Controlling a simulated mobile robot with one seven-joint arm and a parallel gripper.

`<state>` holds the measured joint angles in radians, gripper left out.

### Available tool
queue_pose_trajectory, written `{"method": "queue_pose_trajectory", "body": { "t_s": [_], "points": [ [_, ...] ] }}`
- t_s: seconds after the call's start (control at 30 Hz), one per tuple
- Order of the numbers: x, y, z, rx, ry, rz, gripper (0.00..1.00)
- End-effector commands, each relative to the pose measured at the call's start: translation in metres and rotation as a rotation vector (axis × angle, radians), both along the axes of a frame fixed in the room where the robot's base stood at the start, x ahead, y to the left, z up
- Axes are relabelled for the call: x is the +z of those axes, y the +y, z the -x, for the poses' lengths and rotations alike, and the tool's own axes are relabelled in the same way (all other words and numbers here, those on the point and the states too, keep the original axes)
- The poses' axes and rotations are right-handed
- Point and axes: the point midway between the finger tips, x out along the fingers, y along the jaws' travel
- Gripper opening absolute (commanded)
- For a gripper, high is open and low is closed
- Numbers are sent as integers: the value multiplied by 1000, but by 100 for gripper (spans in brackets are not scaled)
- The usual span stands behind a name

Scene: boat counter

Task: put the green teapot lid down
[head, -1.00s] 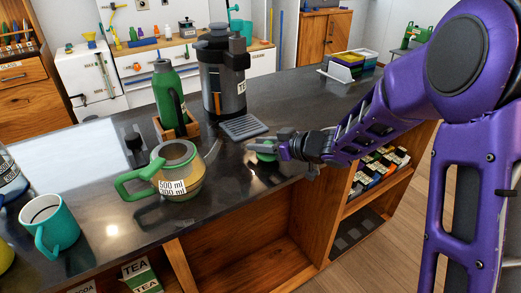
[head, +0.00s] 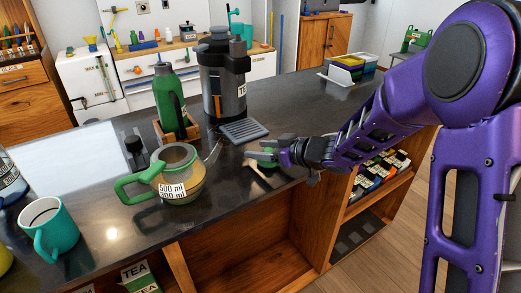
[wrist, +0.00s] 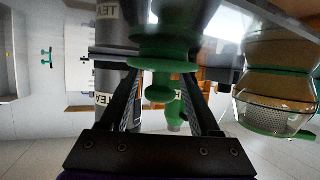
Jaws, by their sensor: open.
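The green teapot lid (head: 267,159) is at the counter's front part, to the right of the teapot, just under my gripper (head: 262,151). In the wrist view the lid (wrist: 163,65) is a green disc with a round knob toward me. My gripper (wrist: 160,78) is open there, one finger on each side of the knob. The lid looks at or very near the dark counter; contact cannot be made out. The glass teapot (head: 178,173), with a green handle and a "500 ml" label, stands with its top open. It also shows in the wrist view (wrist: 275,88).
A drip tray (head: 244,131) and a grey urn (head: 224,80) stand behind the lid. A green bottle (head: 170,100) sits in a wooden holder. A teal mug (head: 49,228) is at front left. The counter's front edge is close to the lid. Dark counter (head: 300,105) is clear toward the back.

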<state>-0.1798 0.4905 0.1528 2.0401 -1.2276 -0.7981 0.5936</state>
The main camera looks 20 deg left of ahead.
Motion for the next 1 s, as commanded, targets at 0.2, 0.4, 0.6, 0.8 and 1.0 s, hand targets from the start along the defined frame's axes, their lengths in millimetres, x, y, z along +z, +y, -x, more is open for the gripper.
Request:
{"method": "queue_pose_trajectory", "body": {
  "t_s": [0.2, 0.4, 0.6, 0.8, 1.0],
  "points": [
    [18, -37, 13, -7, 0, 1, 63],
    [34, -73, 28, -6, 0, 1, 63],
    [43, -95, 38, -3, 0, 1, 63],
    [44, -101, 41, -1, 1, 1, 63],
    [44, -101, 41, -1, 1, 1, 63]
  ]
}}
